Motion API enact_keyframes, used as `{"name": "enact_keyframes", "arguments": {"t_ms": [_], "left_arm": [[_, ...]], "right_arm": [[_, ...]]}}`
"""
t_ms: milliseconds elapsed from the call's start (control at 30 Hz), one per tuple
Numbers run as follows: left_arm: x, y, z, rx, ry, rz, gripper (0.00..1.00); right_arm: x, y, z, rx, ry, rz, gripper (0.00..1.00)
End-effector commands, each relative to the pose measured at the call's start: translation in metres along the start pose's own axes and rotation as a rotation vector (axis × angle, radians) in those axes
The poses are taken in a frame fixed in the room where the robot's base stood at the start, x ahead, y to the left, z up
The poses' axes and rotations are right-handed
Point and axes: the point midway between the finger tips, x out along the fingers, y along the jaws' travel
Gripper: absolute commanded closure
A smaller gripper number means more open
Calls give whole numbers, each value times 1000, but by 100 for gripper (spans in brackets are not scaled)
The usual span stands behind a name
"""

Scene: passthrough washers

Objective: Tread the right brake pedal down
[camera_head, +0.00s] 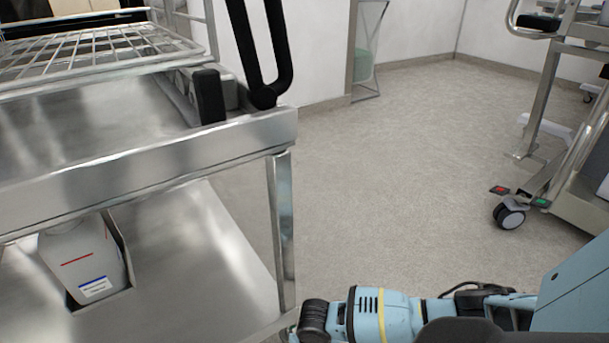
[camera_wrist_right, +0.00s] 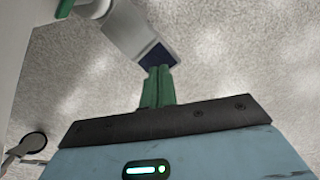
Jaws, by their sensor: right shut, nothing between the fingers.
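My right gripper (camera_wrist_right: 158,72) shows in the right wrist view as green fingers pressed together, with nothing between them. Its tips are close to, or in line with, the dark end pad of a pale grey bar (camera_wrist_right: 122,28); I cannot tell whether they touch. I cannot tell whether this bar is the right brake pedal. In the head view, a red pedal (camera_head: 499,190) and a green pedal (camera_head: 541,203) sit low by a caster of the cart at the right. My right arm crosses the bottom of this view, its gripper out of sight. My left gripper is not in view.
A steel table (camera_head: 150,165) with a wire rack (camera_head: 85,55) fills the left, its leg (camera_head: 280,220) near my right arm. A white container (camera_head: 85,260) stands on its lower shelf. The cart's caster (camera_head: 509,215) rests on the floor. The middle floor (camera_head: 400,180) is clear.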

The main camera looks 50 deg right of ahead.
Motion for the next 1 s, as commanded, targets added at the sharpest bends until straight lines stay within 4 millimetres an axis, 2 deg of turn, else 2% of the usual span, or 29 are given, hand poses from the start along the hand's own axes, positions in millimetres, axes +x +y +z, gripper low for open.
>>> {"name": "enact_keyframes", "arguments": {"t_ms": [1000], "left_arm": [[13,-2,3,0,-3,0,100]], "right_arm": [[27,0,0,0,-1,0,100]]}}
